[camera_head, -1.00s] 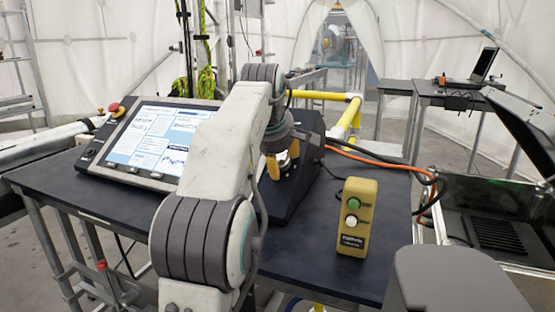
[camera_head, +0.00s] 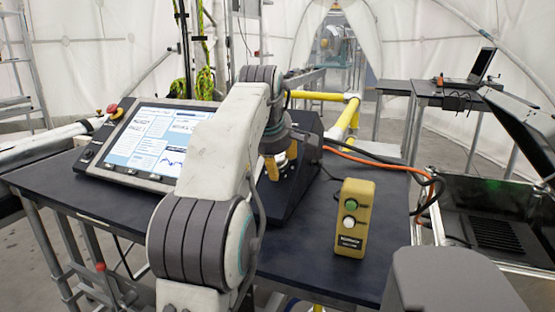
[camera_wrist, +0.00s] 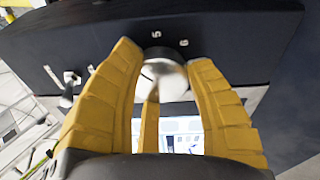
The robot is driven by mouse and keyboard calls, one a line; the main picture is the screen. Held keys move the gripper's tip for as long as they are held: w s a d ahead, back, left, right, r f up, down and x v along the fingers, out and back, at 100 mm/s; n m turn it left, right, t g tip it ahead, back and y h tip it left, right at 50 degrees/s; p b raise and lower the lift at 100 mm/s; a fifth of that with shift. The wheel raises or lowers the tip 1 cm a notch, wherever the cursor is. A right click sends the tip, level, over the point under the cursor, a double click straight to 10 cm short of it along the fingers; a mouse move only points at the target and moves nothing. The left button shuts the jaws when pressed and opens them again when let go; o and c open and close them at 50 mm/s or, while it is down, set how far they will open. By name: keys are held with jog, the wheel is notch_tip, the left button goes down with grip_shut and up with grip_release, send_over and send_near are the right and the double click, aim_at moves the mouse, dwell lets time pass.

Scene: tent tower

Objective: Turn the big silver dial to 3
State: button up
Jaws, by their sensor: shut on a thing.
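The big silver dial (camera_wrist: 172,84) sits on the face of a dark sloped box (camera_wrist: 235,48) in the wrist view. The numerals 5 and 6 show just above it; other marks lie to its left and are hard to read. My gripper (camera_wrist: 163,70) has its yellow fingers closed on the dial, one on each side. The dial's pointer and its setting cannot be read. In the head view my gripper (camera_head: 278,165) is at the face of the dark box (camera_head: 300,185), and my arm hides most of the dial.
A tilted touchscreen console (camera_head: 150,145) with a red button stands on the left of the dark table (camera_head: 110,215). A yellow two-button box (camera_head: 354,220) stands upright at the right. Orange and black cables run behind it. A small silver toggle (camera_wrist: 70,78) is left of the dial.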

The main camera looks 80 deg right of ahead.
jog(key=shift+w+f+p, duration=0.15)
jog(key=shift+p, duration=0.2)
jog(key=n+p, duration=0.2)
jog(key=p, duration=0.1)
jog(key=shift+a+r, duration=0.1)
jog(key=shift+r, duration=0.2)
jog(key=n+p, duration=0.1)
jog(key=p, duration=0.2)
jog(key=shift+n+y+p, duration=0.3)
jog(key=shift+p, duration=0.1)
jog(key=n+p, duration=0.2)
jog(key=p, duration=0.1)
jog(key=shift+f, duration=0.2)
jog(key=shift+f+n+y+p, duration=0.15)
jog(key=shift+n+p, duration=0.2)
jog(key=shift+n, duration=0.35)
jog(key=shift+f+n+y+p, duration=0.15)
jog(key=shift+n+p, duration=0.2)
jog(key=shift+n, duration=0.35)
jog(key=o, duration=1.1)
jog(key=shift+o, duration=0.6)
jog(key=shift+r, duration=0.1)
